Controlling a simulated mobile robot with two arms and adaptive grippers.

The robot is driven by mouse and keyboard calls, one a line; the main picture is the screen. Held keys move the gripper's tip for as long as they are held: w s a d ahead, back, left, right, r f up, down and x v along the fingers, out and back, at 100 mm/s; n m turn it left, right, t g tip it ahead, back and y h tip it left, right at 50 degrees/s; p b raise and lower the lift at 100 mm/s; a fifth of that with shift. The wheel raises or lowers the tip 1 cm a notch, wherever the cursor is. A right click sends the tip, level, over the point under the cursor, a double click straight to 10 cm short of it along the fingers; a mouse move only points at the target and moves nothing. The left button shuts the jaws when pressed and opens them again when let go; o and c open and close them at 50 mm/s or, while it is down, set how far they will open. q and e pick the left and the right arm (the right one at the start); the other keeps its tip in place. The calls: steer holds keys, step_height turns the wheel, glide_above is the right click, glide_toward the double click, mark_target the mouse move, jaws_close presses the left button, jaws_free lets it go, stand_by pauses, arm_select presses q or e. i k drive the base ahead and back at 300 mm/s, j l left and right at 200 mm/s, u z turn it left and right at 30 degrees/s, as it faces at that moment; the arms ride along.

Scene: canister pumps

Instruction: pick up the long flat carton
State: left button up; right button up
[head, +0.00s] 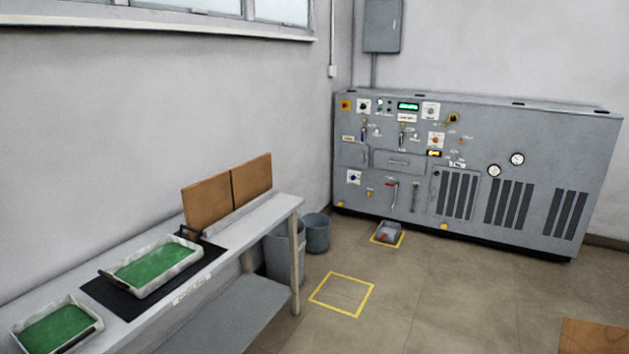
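I cannot pick out the long flat carton with certainty. Two brown flat panels (208,205) stand upright side by side at the back of the bench, and they look like wood or cardboard. A brown flat surface (597,338) is cut off at the bottom right corner, and I cannot tell whether it is a carton or a tabletop. Neither of my grippers is in view.
A grey bench (222,246) along the left wall bears a black mat (208,262) and two white trays with green insides (155,262) (57,329). Two grey bins (317,233) stand by its end. A grey control cabinet (400,178) fills the back. Yellow-marked floor (342,296) is clear.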

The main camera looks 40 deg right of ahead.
mark_target(250, 180)
steer(key=z, duration=1.1)
steer(key=u, duration=0.35)
steer(key=i+l+u, duration=0.8)
steer(key=k+l, duration=0.05)
